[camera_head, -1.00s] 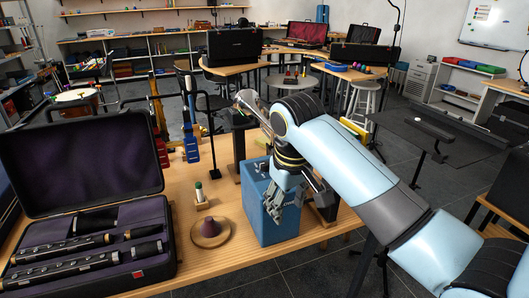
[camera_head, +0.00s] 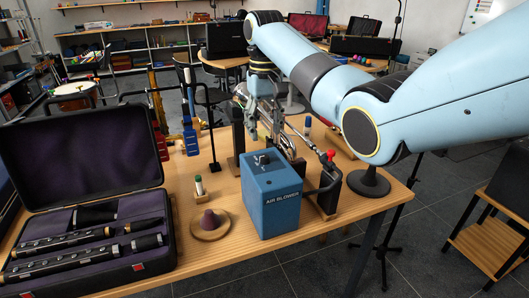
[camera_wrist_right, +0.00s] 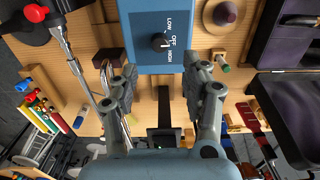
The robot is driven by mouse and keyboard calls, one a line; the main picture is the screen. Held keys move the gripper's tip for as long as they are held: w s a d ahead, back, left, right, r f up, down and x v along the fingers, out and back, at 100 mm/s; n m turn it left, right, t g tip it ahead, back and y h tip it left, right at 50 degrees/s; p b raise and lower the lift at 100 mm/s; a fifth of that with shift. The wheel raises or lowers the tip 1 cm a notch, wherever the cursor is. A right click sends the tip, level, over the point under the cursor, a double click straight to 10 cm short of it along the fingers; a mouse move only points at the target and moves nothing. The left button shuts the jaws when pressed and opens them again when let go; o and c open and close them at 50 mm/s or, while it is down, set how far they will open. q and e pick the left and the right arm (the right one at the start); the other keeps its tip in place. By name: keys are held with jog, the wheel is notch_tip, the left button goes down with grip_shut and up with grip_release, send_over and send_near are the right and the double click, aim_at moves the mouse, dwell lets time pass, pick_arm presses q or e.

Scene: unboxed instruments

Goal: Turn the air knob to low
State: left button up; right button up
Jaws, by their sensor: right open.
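The blue air blower box (camera_head: 271,195) stands on the wooden table, with "AIR BLOWER" on its front. Its small black air knob (camera_head: 262,159) is on top. In the right wrist view the knob (camera_wrist_right: 159,42) sits beside the labels LOW, OFF and HIGH, and its light mark appears to face OFF. My right gripper (camera_wrist_right: 160,75) is open and empty, its fingers spread and apart from the knob. In the head view the right gripper (camera_head: 272,128) is behind the box, its fingers partly hidden among other things. My left gripper is not in view.
A metal rod with a red knob (camera_head: 331,155) and a black stand are close to the box's right. A purple cone on a round wooden base (camera_head: 209,224) is at its left. An open case (camera_head: 85,250) holds black woodwind parts. The table's front edge is near the box.

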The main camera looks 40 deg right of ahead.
aim_at(265, 156)
notch_tip(265, 156, down, 8)
jog(key=shift+r, duration=0.2)
grip_shut()
dwell(0.4)
